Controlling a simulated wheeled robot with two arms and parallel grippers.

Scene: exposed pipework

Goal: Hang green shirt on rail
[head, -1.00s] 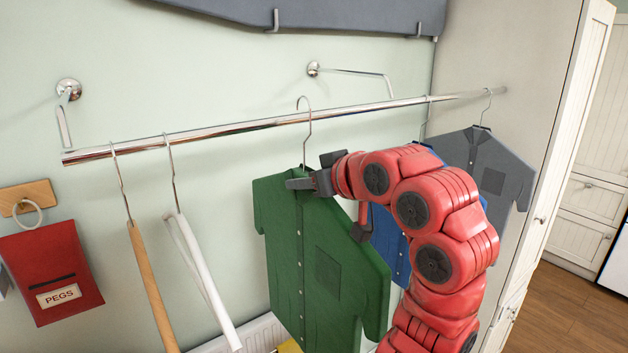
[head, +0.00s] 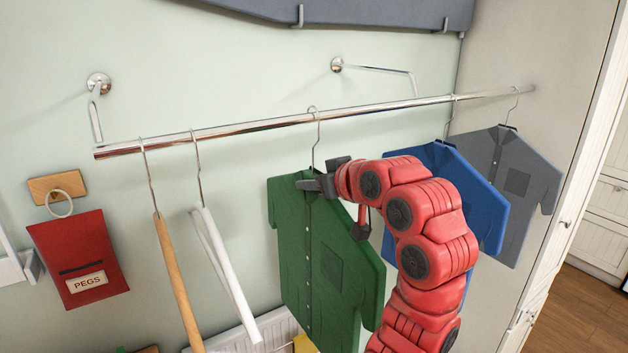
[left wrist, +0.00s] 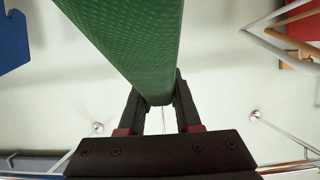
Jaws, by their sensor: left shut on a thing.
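The green shirt (head: 329,270) hangs upright on its hanger below the rail (head: 250,127), right of centre in the head view. Its wire hook (head: 316,138) reaches the rail, with its curve just above the bar; I cannot tell whether it bears weight there. My left gripper (head: 312,184) is shut at the top of the shirt, by the collar under the hook. In the left wrist view, the green shirt (left wrist: 130,40) runs between the two fingers (left wrist: 160,110). My right gripper is not in view.
A wooden hanger (head: 177,280) and a white hanger (head: 228,275) hang on the rail to the left. A blue shirt (head: 465,190) and a grey shirt (head: 507,190) hang to the right. A red pegs bag (head: 78,258) is on the wall. Bare rail lies between white hanger and green shirt.

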